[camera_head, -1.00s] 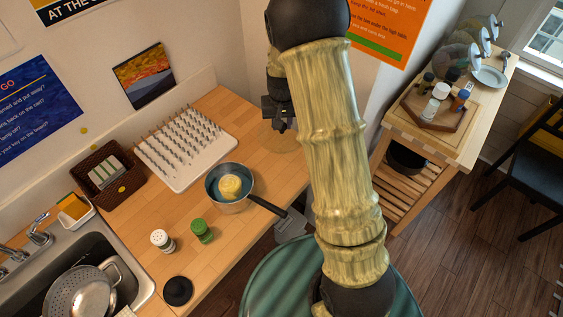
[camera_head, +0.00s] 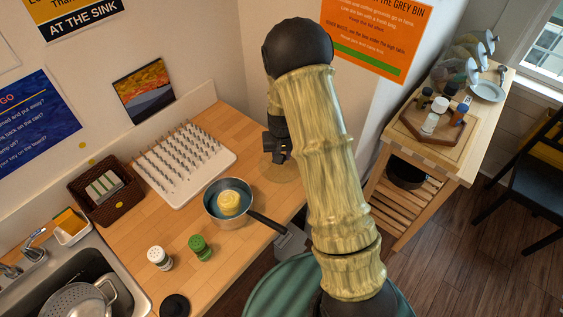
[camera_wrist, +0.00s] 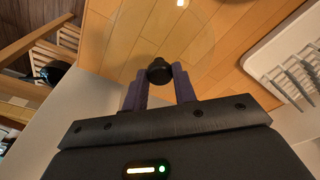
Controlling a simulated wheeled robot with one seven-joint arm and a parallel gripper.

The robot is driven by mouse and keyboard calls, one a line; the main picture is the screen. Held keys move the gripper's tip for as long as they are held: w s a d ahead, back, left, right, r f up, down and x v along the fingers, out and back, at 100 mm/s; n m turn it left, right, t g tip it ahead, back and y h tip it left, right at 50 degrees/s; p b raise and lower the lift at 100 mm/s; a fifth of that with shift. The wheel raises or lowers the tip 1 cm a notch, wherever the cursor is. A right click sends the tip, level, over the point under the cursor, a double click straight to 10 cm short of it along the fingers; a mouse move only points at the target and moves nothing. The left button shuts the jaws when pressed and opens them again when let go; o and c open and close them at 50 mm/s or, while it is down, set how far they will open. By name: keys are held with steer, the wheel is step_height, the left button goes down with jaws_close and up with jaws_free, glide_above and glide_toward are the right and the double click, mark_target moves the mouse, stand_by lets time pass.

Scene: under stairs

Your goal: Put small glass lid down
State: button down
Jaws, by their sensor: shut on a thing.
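The small glass lid (camera_head: 281,173) is a clear, faintly tinted disc over the right back part of the wooden counter, near the wall corner. In the wrist view the glass (camera_wrist: 192,38) shows the wood through it. Its round black knob (camera_wrist: 159,70) sits between the two purple fingers. My gripper (camera_head: 277,156) is above the lid in the head view and shut on the knob; the fingers also show in the wrist view (camera_wrist: 160,84). I cannot tell whether the lid touches the counter.
A saucepan (camera_head: 214,212) with something yellow in it stands left of the lid, its handle pointing right. A white peg rack (camera_head: 205,185) lies behind it. Green (camera_head: 200,248) and white (camera_head: 160,258) shakers stand in front. A wooden cart (camera_head: 455,160) is at the right.

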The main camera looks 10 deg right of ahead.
mark_target(282, 163)
steer(key=shift+f, duration=0.15)
steer(key=shift+f+p, duration=0.65)
steer(key=shift+f, duration=1.45)
steer(key=shift+f, duration=0.1)
steer(key=c, duration=1.1)
jaws_free()
steer(key=shift+a, duration=0.1)
